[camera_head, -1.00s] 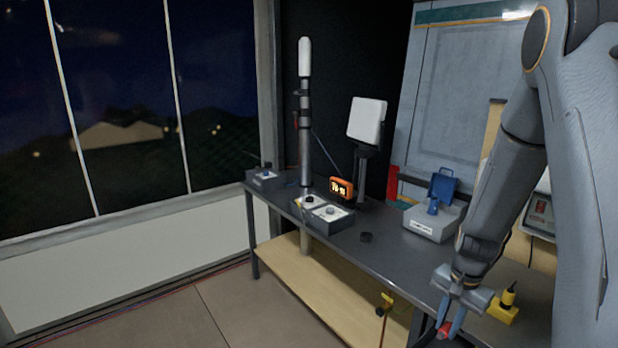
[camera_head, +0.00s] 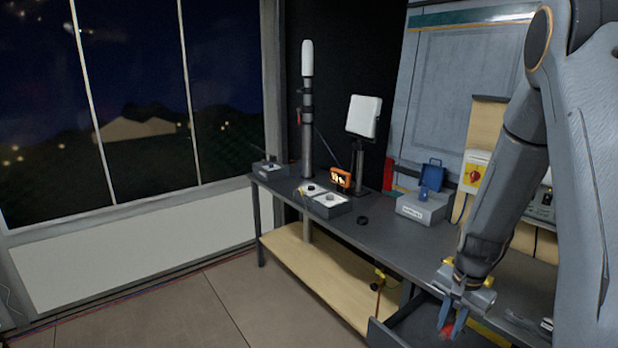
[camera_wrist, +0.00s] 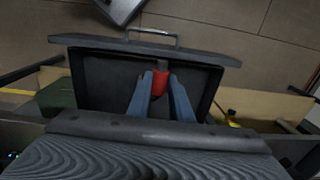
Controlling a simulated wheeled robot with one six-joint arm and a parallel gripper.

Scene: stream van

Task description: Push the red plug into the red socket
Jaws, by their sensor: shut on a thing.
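My gripper (camera_head: 451,322) hangs at the lower right of the head view, at the front of the dark bench. Its two blue fingers are shut on the red plug (camera_head: 446,330), a small red piece between the fingertips. In the wrist view, the red plug (camera_wrist: 160,81) shows between the fingertips (camera_wrist: 160,88), above the inside of an open dark drawer (camera_wrist: 105,78). Whether the plug touches the drawer is unclear. I cannot make out the red socket in either view.
The bench (camera_head: 385,237) carries an orange display (camera_head: 340,178), a black puck (camera_head: 361,220) and a grey box with a blue part (camera_head: 421,208). The drawer (camera_head: 392,335) juts out in front. Floor (camera_head: 230,300) is clear at left.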

